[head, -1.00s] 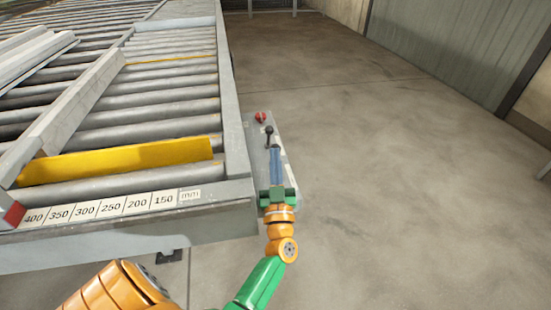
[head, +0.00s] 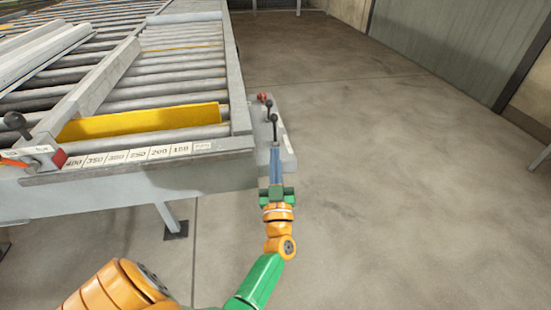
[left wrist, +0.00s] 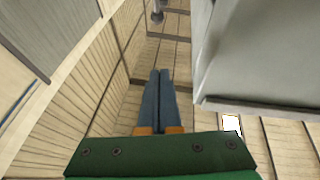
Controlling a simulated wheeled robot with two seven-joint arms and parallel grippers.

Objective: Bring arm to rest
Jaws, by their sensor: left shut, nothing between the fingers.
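My left arm reaches up from the bottom of the head view, with orange and green links. Its gripper (head: 275,152) has blue fingers pressed together with nothing between them. In the head view the fingers overlap the near end of the grey control box (head: 287,150) beside the bench. A black-knobbed lever (head: 274,120) shows just beyond the fingertips; I cannot tell whether they touch it. In the left wrist view the shut fingers (left wrist: 159,74) point at open space, with a grey surface to their right. My right gripper is not in view.
The roller bench (head: 130,178) fills the upper left, with a millimetre scale, a yellow plate (head: 140,122) and long grey profiles. A red knob (head: 263,97) sits on the control box. Another black-knobbed lever (head: 15,121) stands at far left. Floor right of the bench is clear.

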